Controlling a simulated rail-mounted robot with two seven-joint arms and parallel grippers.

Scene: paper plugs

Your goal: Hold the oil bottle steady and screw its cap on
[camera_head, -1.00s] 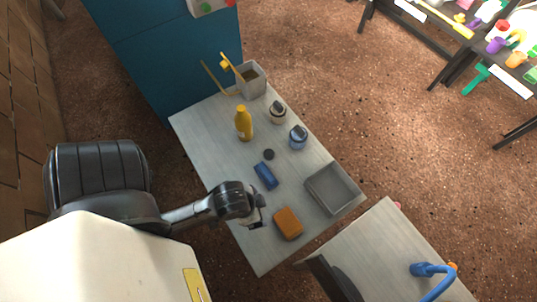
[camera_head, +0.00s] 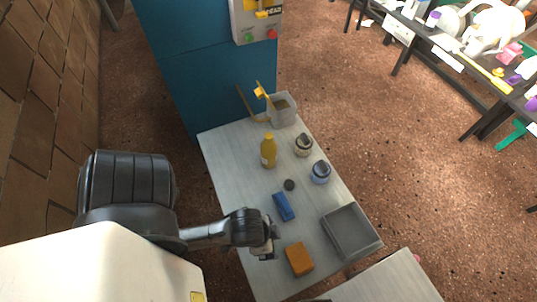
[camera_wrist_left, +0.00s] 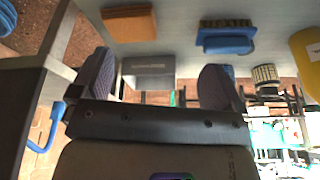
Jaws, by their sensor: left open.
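The yellow oil bottle (camera_head: 268,152) stands upright on the grey table, toward its far left part. It also shows, cut off, at the right edge of the left wrist view (camera_wrist_left: 307,55). A small dark round disc, apparently the cap (camera_head: 289,184), lies on the table just nearer than the bottle, apart from it. My left gripper (camera_head: 272,243) is over the near left part of the table, away from bottle and cap. In the left wrist view its two fingers (camera_wrist_left: 156,80) are spread with nothing between them. My right gripper is not in view.
A blue brush (camera_head: 284,206) and an orange block (camera_head: 299,259) lie near my left gripper. A grey tray (camera_head: 373,238) sits at the right. A blue cabinet (camera_head: 205,65) stands behind.

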